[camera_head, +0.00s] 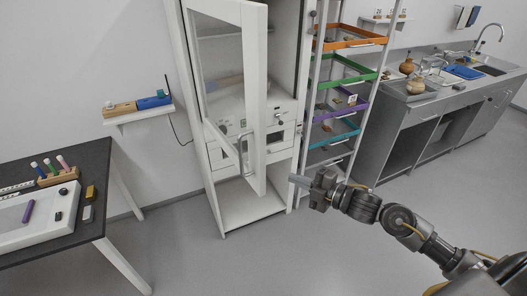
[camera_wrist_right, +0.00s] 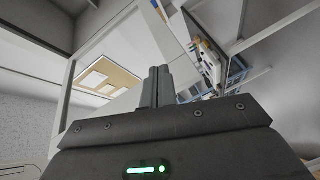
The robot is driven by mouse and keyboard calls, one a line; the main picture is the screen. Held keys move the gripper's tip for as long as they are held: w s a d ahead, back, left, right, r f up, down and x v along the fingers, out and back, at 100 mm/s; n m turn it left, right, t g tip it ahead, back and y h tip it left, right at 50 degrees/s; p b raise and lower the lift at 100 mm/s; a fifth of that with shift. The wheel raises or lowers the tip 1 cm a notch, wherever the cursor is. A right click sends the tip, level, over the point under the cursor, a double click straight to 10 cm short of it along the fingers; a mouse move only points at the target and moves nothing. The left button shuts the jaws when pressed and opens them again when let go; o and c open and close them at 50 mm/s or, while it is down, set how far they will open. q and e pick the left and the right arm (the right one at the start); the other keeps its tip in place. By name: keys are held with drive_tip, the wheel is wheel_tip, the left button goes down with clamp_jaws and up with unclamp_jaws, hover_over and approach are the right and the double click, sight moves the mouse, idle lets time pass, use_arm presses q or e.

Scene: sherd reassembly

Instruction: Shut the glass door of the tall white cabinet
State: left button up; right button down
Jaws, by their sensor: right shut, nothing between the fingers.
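The tall white cabinet (camera_head: 291,110) stands in the middle of the head view. Its glass door (camera_head: 256,60) is hinged at the left and stands open, swung out toward me. The door has a curved metal handle (camera_head: 241,155) low on its free edge. My right gripper (camera_head: 294,179) is shut and empty, to the right of the door's lower free corner, with a gap visible in the picture between them. In the right wrist view the shut fingers (camera_wrist_right: 157,86) point up in front of a pale frame and a glass pane. My left gripper is not in view.
A rack with coloured trays (camera_head: 345,82) stands right of the cabinet, then a grey sink counter (camera_head: 440,95). A dark table (camera_head: 85,165) with a white board is at the left. The floor before the cabinet is clear.

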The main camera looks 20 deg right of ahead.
sight(263, 158)
drive_tip(key=s+a+r+n+g+y, duration=0.1)
drive_tip(key=s+a+r+n+y, duration=0.1)
drive_tip(key=s+a+r+n, duration=0.3)
drive_tip(key=s+a+r+n+g+y, duration=0.1)
drive_tip(key=s+a+r+n+y, duration=0.15)
drive_tip(key=r, duration=0.45)
drive_tip(key=w+a+p, duration=0.1)
drive_tip(key=w+p, duration=0.1)
drive_tip(key=w+a+p, duration=0.1)
drive_tip(key=w+p, duration=0.1)
drive_tip(key=p, duration=0.1)
drive_tip(key=w+a+p, duration=0.2)
drive_tip(key=w, duration=0.1)
drive_tip(key=shift+w+a+r, duration=0.1)
drive_tip(key=shift+r, duration=0.05)
drive_tip(key=shift+d+p, duration=0.4)
drive_tip(key=shift+d, duration=0.2)
drive_tip(key=shift+w+a, duration=0.1)
